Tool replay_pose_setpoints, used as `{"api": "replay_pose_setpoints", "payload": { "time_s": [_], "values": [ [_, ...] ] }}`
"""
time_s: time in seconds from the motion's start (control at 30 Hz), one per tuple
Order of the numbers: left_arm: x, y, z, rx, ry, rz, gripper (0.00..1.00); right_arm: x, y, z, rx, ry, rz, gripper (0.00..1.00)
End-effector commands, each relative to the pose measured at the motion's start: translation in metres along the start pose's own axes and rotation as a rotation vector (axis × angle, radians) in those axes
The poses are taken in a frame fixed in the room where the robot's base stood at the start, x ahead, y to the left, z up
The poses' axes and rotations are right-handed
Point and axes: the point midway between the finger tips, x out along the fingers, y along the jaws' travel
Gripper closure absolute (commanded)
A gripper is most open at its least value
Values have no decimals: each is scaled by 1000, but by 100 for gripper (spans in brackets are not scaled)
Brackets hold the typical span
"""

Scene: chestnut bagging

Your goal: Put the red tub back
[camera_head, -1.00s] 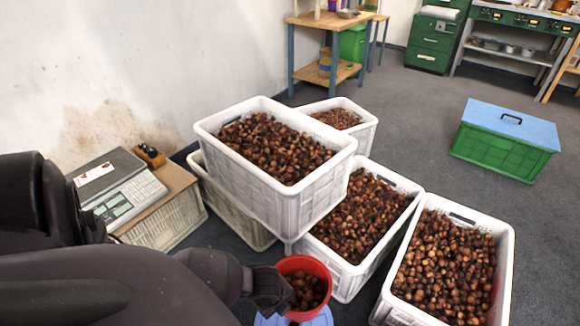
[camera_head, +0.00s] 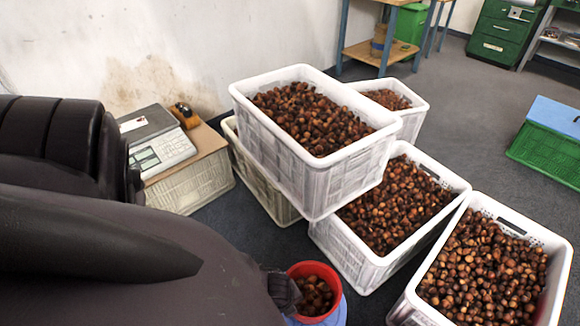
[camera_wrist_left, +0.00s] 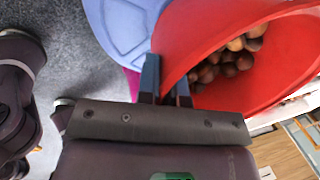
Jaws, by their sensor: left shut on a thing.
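The red tub (camera_head: 314,267) holds several brown chestnuts and is at the bottom centre of the head view. It sits at or just above a light blue round surface (camera_head: 335,312); I cannot tell whether they touch. In the left wrist view the red tub (camera_wrist_left: 222,88) fills the upper right, with chestnuts inside, and the blue surface (camera_wrist_left: 118,32) lies beside it. My left gripper (camera_wrist_left: 166,72) is shut on the tub's rim. In the head view its fingers are mostly hidden behind my dark arm. My right gripper is not in view.
White crates of chestnuts stand close by: one stacked high (camera_head: 290,165), one in the middle (camera_head: 345,250), one at right (camera_head: 420,300). A scale (camera_head: 155,140) rests on a box at left. A green bin with blue lid (camera_head: 550,140) stands on open grey floor.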

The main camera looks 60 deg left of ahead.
Motion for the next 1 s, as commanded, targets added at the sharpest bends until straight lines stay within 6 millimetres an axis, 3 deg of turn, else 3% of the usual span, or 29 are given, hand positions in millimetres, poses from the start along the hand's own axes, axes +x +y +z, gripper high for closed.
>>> {"api": "replay_pose_setpoints", "payload": {
  "time_s": [0.03, 0.2, 0.6, 0.63, 0.77, 1.0],
  "values": [
    [12, 8, -1, 0, 1, 10, 100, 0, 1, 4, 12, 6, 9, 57],
    [29, 11, -1, 0, 1, 8, 100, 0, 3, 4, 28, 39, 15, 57],
    [31, 8, -1, 0, 1, 1, 100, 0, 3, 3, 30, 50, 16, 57],
    [31, 9, -1, 0, 0, 4, 90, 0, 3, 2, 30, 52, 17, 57],
    [31, 9, -1, 0, 0, 3, 70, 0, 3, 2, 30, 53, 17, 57],
    [31, 9, -1, 0, 0, 4, 68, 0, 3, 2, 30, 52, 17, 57]
  ]
}}
